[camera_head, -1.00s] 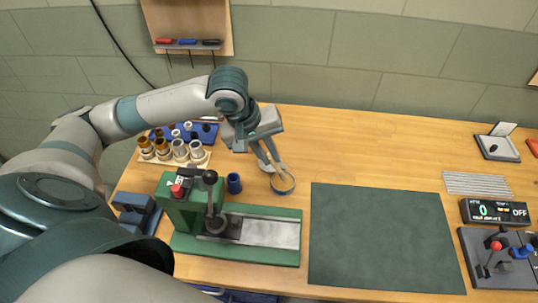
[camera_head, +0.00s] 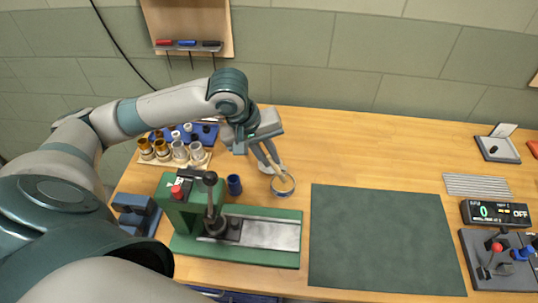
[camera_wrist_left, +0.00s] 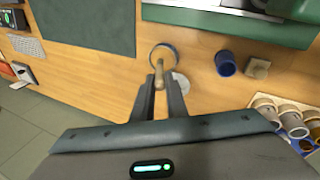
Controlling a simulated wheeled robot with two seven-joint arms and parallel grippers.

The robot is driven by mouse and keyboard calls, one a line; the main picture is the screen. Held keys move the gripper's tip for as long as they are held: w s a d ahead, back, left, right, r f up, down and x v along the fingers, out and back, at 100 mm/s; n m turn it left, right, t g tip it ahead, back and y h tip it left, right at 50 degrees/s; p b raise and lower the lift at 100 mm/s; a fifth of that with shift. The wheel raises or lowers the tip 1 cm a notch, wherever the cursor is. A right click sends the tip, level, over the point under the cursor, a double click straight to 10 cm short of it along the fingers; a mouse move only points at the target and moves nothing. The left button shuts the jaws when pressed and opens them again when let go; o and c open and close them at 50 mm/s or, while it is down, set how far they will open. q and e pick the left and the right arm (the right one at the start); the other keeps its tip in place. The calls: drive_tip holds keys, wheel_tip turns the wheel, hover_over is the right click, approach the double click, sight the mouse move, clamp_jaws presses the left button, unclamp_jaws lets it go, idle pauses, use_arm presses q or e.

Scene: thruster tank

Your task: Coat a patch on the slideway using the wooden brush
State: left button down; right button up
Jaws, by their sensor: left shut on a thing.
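My left gripper (camera_head: 272,163) points down beside a round open tin (camera_head: 283,185) on the table. In the left wrist view its fingers (camera_wrist_left: 158,84) are nearly together on a thin tan piece, seemingly the handle of the wooden brush (camera_wrist_left: 159,68), whose end lies over the tin (camera_wrist_left: 163,47). The brush's bristles cannot be made out, nor whether they touch the tin's contents. The slideway (camera_head: 272,235) is a flat grey metal strip on a green base (camera_head: 245,255), in front of the gripper and apart from it. My right gripper is not seen.
A black-knobbed lever (camera_head: 210,180) rises at the left of the green base. A blue cup (camera_head: 234,184) stands behind the base. A rack of small cylinders (camera_head: 180,152) stands at the left. A dark green mat (camera_head: 380,238) lies bare at the right.

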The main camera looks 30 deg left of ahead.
use_arm(q)
drive_tip(key=shift+f, duration=0.25)
drive_tip(key=shift+f, duration=0.25)
idle(0.5)
idle(0.4)
idle(0.9)
drive_tip(key=shift+s+p, duration=0.1)
drive_tip(key=shift+p, duration=0.3)
idle(0.6)
drive_tip(key=shift+f, duration=0.15)
idle(1.3)
